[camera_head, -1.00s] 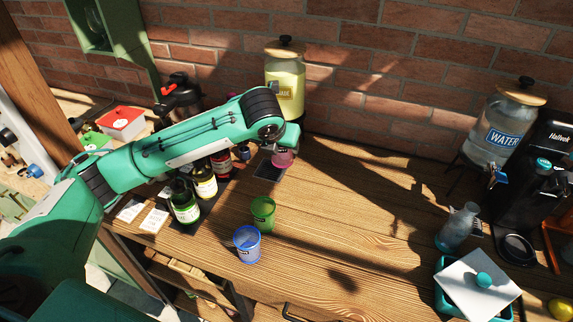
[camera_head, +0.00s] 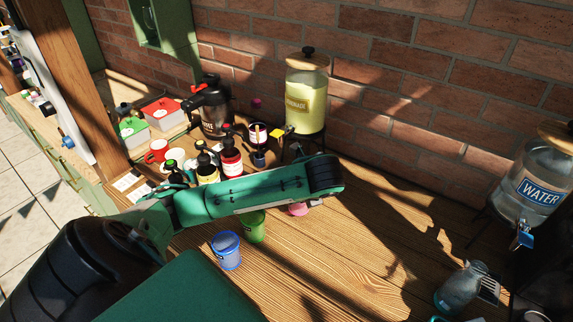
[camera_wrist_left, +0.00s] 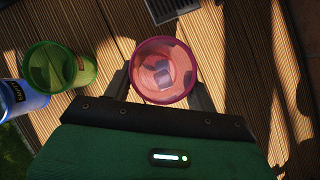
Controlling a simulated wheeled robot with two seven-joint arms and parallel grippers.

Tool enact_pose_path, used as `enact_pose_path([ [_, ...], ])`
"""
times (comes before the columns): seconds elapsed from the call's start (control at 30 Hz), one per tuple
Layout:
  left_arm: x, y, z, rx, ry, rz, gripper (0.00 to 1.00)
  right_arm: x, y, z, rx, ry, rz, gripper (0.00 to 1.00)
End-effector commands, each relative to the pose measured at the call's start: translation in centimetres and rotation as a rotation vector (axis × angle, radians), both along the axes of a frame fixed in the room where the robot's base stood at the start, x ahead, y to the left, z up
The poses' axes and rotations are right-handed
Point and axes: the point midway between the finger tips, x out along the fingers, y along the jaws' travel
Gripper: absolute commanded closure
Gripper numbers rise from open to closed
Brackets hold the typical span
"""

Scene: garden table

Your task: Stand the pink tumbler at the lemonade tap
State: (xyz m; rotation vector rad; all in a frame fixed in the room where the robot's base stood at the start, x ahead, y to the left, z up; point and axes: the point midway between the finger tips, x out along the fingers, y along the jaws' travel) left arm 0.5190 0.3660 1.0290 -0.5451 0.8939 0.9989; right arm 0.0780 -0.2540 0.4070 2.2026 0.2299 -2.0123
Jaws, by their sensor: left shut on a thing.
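The pink tumbler (camera_head: 298,209) shows in the head view just below the end of my left arm, partly hidden by it. In the left wrist view, I look down into the tumbler (camera_wrist_left: 163,66), between the two fingers of my left gripper (camera_wrist_left: 161,84), which is shut on it. I cannot tell whether its base touches the table. The lemonade dispenser (camera_head: 305,95) stands at the back by the wall. Its yellow tap (camera_head: 278,133) points to the front left, behind my arm. A dark slotted grate (camera_wrist_left: 170,8) lies beyond the tumbler in the wrist view, apart from it. My right gripper is not in view.
A green tumbler (camera_head: 254,226) and a blue tumbler (camera_head: 226,250) stand left of the pink one. Bottles (camera_head: 231,158) crowd behind my arm. The water dispenser (camera_head: 535,185) and a grey jug (camera_head: 460,288) stand at the right. The middle-right of the table is clear.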

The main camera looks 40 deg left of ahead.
Motion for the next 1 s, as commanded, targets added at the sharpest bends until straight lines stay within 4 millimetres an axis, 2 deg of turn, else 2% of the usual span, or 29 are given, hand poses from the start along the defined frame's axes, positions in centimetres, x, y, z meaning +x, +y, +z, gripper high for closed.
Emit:
enact_pose_path([
  [0.13,1.6,3.3,0.3,0.001,0.002,0.004,0.66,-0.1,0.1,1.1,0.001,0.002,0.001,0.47],
  [0.4,4.9,9.7,0.3,0.001,0.002,0.002,0.66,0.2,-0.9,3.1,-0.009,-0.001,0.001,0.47],
  [0.53,6.2,12.1,0.2,0.000,0.002,0.001,0.66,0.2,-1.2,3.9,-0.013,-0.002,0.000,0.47],
  [0.63,6.9,13.3,0.1,-0.001,0.001,-0.001,0.66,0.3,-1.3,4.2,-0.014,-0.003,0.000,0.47],
  [0.77,7.2,13.8,-0.1,-0.001,0.002,-0.003,0.66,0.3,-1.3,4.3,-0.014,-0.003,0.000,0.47],
  [1.0,7.1,13.8,-2.9,-0.002,0.003,-0.003,0.66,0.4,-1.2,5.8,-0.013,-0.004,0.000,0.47],
])
